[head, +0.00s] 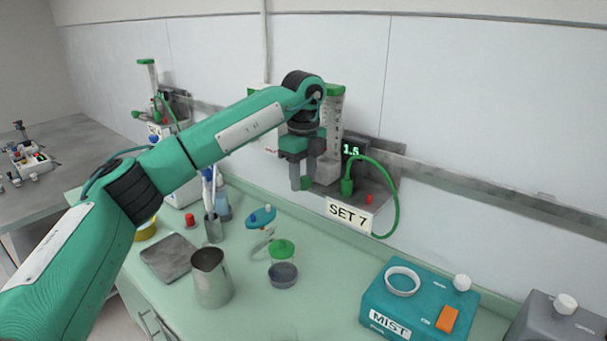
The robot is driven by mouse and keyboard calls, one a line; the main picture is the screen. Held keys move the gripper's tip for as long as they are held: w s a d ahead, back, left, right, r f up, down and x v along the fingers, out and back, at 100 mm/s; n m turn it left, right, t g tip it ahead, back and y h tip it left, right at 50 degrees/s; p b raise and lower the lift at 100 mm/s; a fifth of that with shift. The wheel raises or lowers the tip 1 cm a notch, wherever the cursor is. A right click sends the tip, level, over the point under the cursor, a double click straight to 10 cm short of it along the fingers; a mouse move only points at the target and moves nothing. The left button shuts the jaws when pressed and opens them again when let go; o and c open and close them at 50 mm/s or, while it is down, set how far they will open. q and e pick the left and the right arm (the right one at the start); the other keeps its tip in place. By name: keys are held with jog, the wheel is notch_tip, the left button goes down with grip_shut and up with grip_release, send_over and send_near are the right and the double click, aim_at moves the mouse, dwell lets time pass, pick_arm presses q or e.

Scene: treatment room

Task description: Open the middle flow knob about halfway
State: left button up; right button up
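The flow unit in the middle of the view has a clear upright tube with a green cap (335,90), a lit display (351,150) reading 1.5 and a label (349,214) reading SET 7. A small green knob (306,183) shows low on its front. My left gripper (302,182) points down in front of the unit, with its fingers at the knob and partly covering it. I cannot tell whether the fingers are closed on the knob. My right gripper is out of view.
A green hose (396,200) loops from the unit's right side. Another flow unit (148,80) is on the wall at far left.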

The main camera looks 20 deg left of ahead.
pick_arm(q)
jog(key=shift+f, duration=0.15)
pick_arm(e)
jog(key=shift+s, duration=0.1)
pick_arm(q)
jog(key=shift+c, duration=0.7)
jog(key=shift+w+d+f, duration=0.1)
jog(key=c, duration=0.7)
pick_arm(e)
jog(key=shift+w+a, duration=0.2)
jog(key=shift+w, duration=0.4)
pick_arm(q)
jog(key=shift+h, duration=0.3)
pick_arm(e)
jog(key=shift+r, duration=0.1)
